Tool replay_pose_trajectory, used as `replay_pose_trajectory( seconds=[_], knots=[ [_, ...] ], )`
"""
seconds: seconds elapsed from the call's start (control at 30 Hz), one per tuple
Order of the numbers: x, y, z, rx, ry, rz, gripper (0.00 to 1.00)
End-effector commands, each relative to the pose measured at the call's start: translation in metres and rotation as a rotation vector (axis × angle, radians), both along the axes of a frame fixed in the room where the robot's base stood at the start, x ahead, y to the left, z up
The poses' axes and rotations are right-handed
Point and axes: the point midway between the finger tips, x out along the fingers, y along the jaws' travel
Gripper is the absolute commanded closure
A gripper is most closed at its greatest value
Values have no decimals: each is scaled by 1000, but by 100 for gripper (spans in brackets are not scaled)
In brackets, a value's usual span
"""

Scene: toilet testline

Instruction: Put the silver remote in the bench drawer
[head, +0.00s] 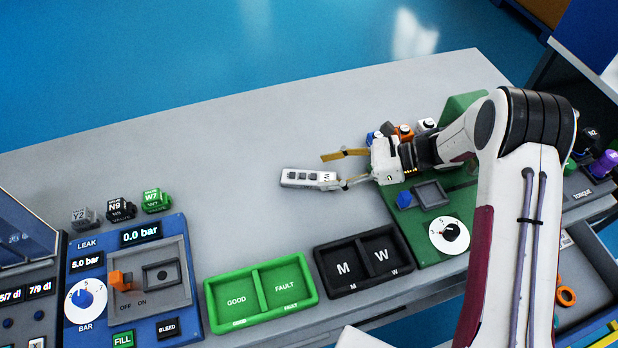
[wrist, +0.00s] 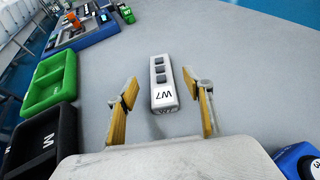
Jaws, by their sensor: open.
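The silver remote (head: 309,179) lies flat on the grey bench top, with dark buttons and a "W7" label at the end nearer my gripper. It also shows in the wrist view (wrist: 164,84), ahead of and between the two fingers. My gripper (head: 343,170) is open, low over the bench, to the right of the remote. In the wrist view my gripper (wrist: 161,108) has a yellow-padded finger on each side of the remote's near end, with gaps on both sides. A drawer (head: 592,290) stands open at the lower right, partly hidden by my arm.
A green GOOD/FAULT tray (head: 262,291) and a black M/W tray (head: 363,262) stand along the front edge. A blue leak panel (head: 130,285) is at left, a green panel (head: 440,215) under my arm. Several small items (head: 404,131) stand behind my gripper. The back left bench is clear.

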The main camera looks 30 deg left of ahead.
Motion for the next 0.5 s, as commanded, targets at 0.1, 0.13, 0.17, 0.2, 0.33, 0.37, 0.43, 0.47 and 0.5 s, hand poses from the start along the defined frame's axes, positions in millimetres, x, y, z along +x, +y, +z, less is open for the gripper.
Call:
replay_pose_trajectory(
  seconds=[0.1, 0.13, 0.17, 0.2, 0.33, 0.37, 0.43, 0.47, 0.5],
  knots=[
    [0, 0, 0, 0, 0, 0, 49],
    [0, 0, -1, 0, 0, 0, 49],
    [0, 0, -1, 0, 0, 0, 49],
    [0, 0, -3, 0, 1, 0, 49],
    [0, 0, -11, -1, 2, 0, 49],
    [-1, 0, -14, -1, 2, 0, 49],
    [-4, 8, -16, -1, 1, 3, 49],
    [-6, 12, -17, -1, 1, 4, 49],
    [-8, 17, -19, 0, 1, 3, 49]
  ],
)
